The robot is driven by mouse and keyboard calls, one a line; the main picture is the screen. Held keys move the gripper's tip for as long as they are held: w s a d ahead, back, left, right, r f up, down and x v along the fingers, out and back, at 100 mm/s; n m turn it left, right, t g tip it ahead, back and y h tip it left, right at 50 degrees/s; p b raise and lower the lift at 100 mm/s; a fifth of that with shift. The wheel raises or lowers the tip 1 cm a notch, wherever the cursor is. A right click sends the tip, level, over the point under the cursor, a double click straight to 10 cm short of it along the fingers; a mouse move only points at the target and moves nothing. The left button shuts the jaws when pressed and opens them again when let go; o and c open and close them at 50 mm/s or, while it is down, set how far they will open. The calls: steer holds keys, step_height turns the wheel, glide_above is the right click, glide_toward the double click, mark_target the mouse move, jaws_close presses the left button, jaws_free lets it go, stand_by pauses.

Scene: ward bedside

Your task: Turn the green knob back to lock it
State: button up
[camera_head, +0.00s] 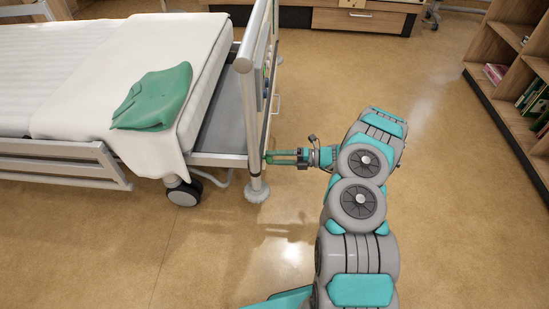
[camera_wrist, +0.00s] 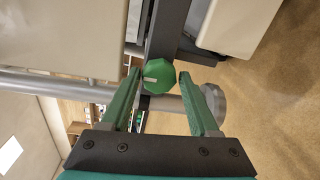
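The green knob (camera_wrist: 159,76) is on the bed's end frame, with a pale mark on its face. In the wrist view it lies between and just beyond the tips of my gripper (camera_wrist: 157,82). The two green fingers are apart, one on either side of the knob. I cannot tell whether a fingertip touches it. In the head view my gripper (camera_head: 270,157) reaches left to the foot end of the bed (camera_head: 245,110), low by the bed's post. The knob is too small and covered there to make out clearly.
A green folded cloth (camera_head: 152,97) lies on the white blanket. A caster wheel (camera_head: 184,192) stands under the bed's near corner. A wooden bookshelf (camera_head: 515,70) is at the right. The floor (camera_head: 440,230) between bed and shelf is clear apart from my arm.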

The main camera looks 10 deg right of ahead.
steer(key=shift+o, duration=1.3)
steer(key=v, duration=0.7)
steer(key=shift+s+d+b, duration=0.2)
steer(key=shift+d+b, duration=0.1)
steer(key=shift+d, duration=0.05)
steer(key=shift+d, duration=0.1)
